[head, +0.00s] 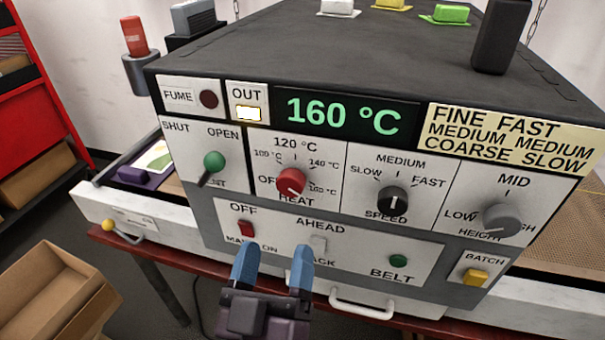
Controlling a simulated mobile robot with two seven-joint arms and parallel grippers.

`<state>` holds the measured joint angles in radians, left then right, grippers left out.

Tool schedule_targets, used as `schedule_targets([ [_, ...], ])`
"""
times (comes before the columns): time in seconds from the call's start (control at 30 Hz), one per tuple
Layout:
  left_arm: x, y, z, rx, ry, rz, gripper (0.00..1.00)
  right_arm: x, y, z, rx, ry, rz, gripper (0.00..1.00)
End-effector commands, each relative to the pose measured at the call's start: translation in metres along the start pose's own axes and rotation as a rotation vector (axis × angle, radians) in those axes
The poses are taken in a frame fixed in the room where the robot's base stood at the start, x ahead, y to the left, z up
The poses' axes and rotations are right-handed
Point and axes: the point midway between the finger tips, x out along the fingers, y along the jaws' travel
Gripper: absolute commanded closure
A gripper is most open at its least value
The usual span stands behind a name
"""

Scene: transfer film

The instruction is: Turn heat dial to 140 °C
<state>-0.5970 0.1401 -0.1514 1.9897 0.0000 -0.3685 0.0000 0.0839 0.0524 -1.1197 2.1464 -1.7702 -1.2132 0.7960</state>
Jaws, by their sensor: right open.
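The red heat dial (291,181) sits on the front panel of the dark machine (300,50), with marks for OFF, 100, 120, 140 and 160 °C around it. Its white pointer line slants to the lower right, towards the 160 °C mark. The green display (343,116) above reads 160 °C. My right gripper (274,252) has its two blue fingers apart with nothing between them. It is below the heat dial, in front of the lower switch panel, and does not appear to touch the dial. My left gripper is not in view.
The black speed dial (393,201) and grey height dial (502,220) are to the right. A green-knobbed lever (214,162) is to the left. Below are the red main switch (246,228), green belt button (398,261) and yellow batch button (475,277). A cardboard box (60,295) stands lower left.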

Motion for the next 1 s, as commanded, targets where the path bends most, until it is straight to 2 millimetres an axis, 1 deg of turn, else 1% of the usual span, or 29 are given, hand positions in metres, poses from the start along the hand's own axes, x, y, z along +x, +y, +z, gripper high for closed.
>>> schedule_targets([
  [0.13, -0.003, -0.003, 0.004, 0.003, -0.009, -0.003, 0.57, 0.004, 0.001, 0.001, 0.038, -0.008, 0.006, 0.33],
  [0.27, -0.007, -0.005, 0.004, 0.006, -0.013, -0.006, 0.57, 0.016, 0.001, 0.000, 0.039, -0.005, 0.005, 0.33],
  [0.6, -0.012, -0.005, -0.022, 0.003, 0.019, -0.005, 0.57, 0.074, 0.001, 0.000, 0.036, -0.004, 0.004, 0.33],
  [0.7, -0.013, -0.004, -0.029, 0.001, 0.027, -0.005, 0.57, 0.087, 0.001, 0.000, 0.036, -0.006, 0.003, 0.33],
  [0.83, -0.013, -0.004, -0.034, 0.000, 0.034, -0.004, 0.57, 0.100, 0.001, 0.001, 0.036, -0.007, 0.002, 0.33],
  [1.0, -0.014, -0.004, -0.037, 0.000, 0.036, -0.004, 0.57, 0.108, 0.000, 0.003, 0.036, -0.010, 0.001, 0.33],
])
